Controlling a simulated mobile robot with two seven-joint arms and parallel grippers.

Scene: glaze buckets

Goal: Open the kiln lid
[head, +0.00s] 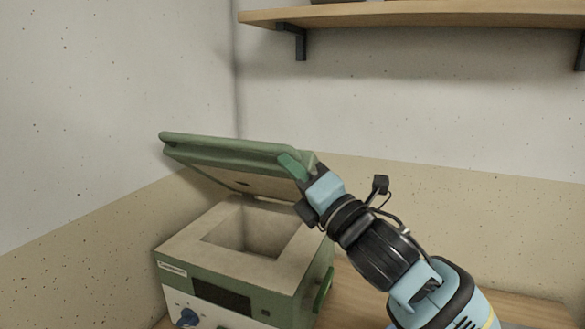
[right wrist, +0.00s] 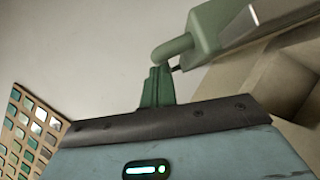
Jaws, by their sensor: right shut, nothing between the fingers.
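The green kiln (head: 222,275) stands on the wooden table with its lid (head: 230,153) raised and tilted back, hinged at the rear. The square chamber in its top is uncovered, and I see nothing in it. My right gripper (head: 292,166) is at the right front part of the lid. Its green fingers are shut and hold nothing. In the right wrist view the closed fingers (right wrist: 156,88) are right by a rounded green bar (right wrist: 174,48) on the lid (right wrist: 208,28); I cannot tell if they touch. My left gripper is not in view.
A wooden shelf (head: 420,14) on black brackets runs along the back wall above the kiln. A bare strip of table (head: 348,296) shows right of the kiln. A panel of coloured squares (right wrist: 28,132) is at the left of the right wrist view.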

